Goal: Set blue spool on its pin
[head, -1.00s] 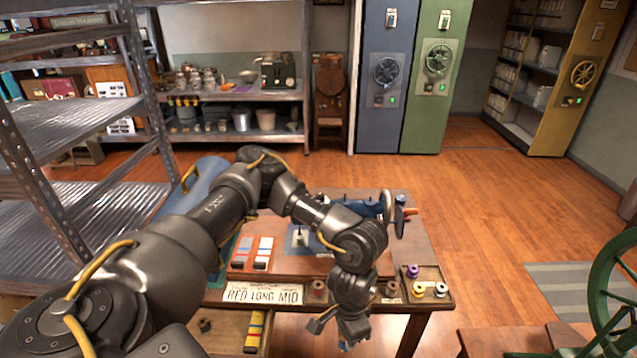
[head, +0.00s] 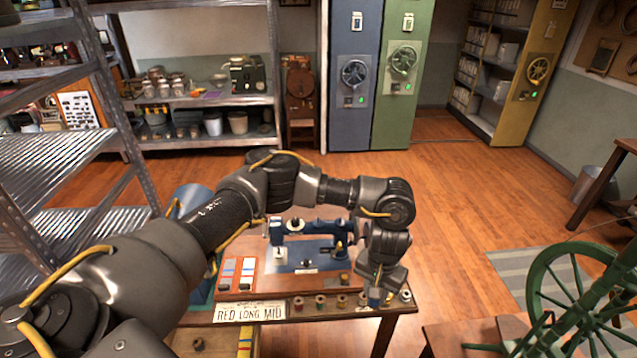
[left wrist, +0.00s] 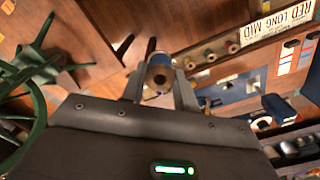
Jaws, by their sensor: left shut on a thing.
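My left gripper (head: 376,286) is shut on the blue spool (head: 375,297), above the front right edge of the sewing table. In the left wrist view the blue spool (left wrist: 158,72) sits between the two fingertips (left wrist: 158,90), its tan round end with a dark hole facing the camera. The blue sewing machine (head: 310,232) stands on the table, left of the gripper and behind it. Small uprights show on its top, but I cannot tell which is the spool's pin. My right gripper is not in view.
Several spools (head: 320,301) stand along the table's front edge, close to my gripper. A sign reading RED LONG MID (head: 249,312) and colour cards (head: 226,272) are to the left. A green spoked wheel (head: 530,300) stands at the right.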

